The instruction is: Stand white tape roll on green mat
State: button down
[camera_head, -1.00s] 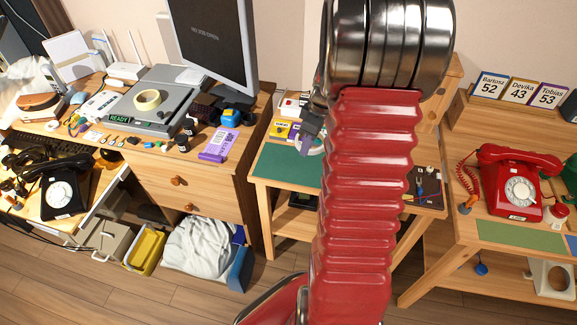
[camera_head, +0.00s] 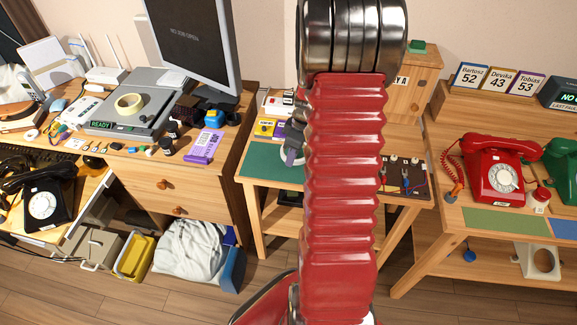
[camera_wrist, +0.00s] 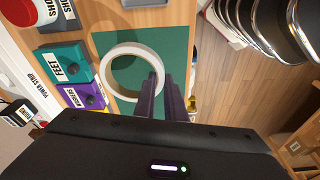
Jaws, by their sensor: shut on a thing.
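The white tape roll (camera_wrist: 108,68) is a pale ring below my gripper in the wrist view, its round opening facing the camera. My gripper (camera_wrist: 160,82) is shut on the near right part of its rim. The green mat (camera_wrist: 175,48) shows behind and through the roll; I cannot tell whether they touch. In the head view the mat (camera_head: 262,165) lies on the middle table, partly hidden by my arm.
Teal (camera_wrist: 65,65) and purple (camera_wrist: 84,97) labelled boxes stand close left of the roll in the wrist view. Another, cream tape roll (camera_head: 130,103) lies on the grey device on the left desk. The mat's left part is bare.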

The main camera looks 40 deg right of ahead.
jog(key=shift+f, duration=1.85)
jog(key=c, duration=1.8)
grip_release()
jog(key=shift+r, duration=0.1)
jog(key=r, duration=0.4)
jog(key=s+r, duration=0.1)
jog(key=r, duration=0.2)
jog(key=s+d+r, duration=0.1)
jog(key=r, duration=0.3)
jog(key=shift+s+r, duration=0.1)
jog(key=shift+r, duration=0.2)
